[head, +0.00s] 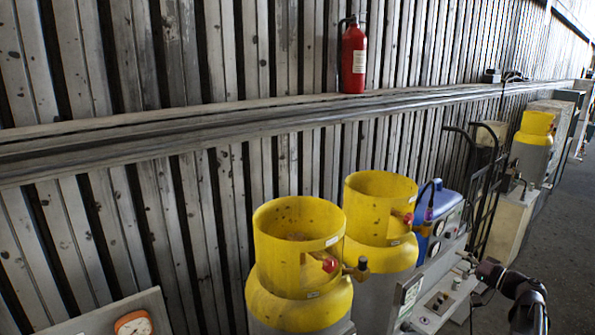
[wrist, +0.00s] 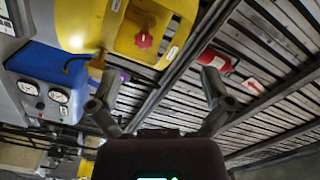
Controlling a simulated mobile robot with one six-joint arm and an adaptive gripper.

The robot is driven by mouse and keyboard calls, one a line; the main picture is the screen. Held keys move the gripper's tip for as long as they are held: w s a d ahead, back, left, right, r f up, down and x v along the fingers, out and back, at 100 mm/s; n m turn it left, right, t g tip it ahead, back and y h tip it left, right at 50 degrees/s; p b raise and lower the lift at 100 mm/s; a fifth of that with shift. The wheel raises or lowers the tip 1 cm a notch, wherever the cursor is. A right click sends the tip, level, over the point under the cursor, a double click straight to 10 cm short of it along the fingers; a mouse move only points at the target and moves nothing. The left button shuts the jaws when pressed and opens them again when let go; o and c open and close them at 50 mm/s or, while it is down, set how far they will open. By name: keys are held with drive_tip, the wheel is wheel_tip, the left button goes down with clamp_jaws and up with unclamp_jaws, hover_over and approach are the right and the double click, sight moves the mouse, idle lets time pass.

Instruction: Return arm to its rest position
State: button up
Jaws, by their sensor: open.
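My gripper (wrist: 158,76) is open in the wrist view, its two dark fingers spread wide with nothing between them. Beyond the fingers, the wrist view shows a yellow cylinder collar (wrist: 150,32) with a red valve knob. In the head view, part of my dark arm (head: 525,298) shows at the lower right, in front of the bench. The fingers cannot be made out there.
Two yellow-topped cylinders (head: 298,248) (head: 381,208) stand by the slatted wall. A blue gauge unit (head: 437,208) sits right of them; it also shows in the wrist view (wrist: 50,80). A red extinguisher (head: 353,58) stands on the ledge. Grey floor (head: 567,240) lies open at right.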

drive_tip(key=s+a+f+n+g+h+b, duration=0.15)
drive_tip(key=a+f+g, duration=0.25)
drive_tip(key=a+f, duration=0.45)
drive_tip(key=s+a+f+n+g+h+b, duration=0.1)
drive_tip(key=s+a+f+g+b, duration=0.15)
drive_tip(key=a+f+g, duration=0.65)
drive_tip(key=s+a+f+n+h+b, duration=0.1)
drive_tip(key=s+a+f+h, duration=0.3)
drive_tip(key=s+a, duration=0.2)
drive_tip(key=s+a+f+n+g+h+b, duration=0.1)
drive_tip(key=s+a+f+h+b, duration=0.1)
drive_tip(key=s+a+f+h, duration=0.2)
drive_tip(key=shift+s+a+f+h, duration=0.25)
drive_tip(key=shift+s+a+h, duration=0.2)
drive_tip(key=shift+s+a, duration=1.05)
drive_tip(key=shift+s+d, duration=0.25)
drive_tip(key=shift+d, duration=0.1)
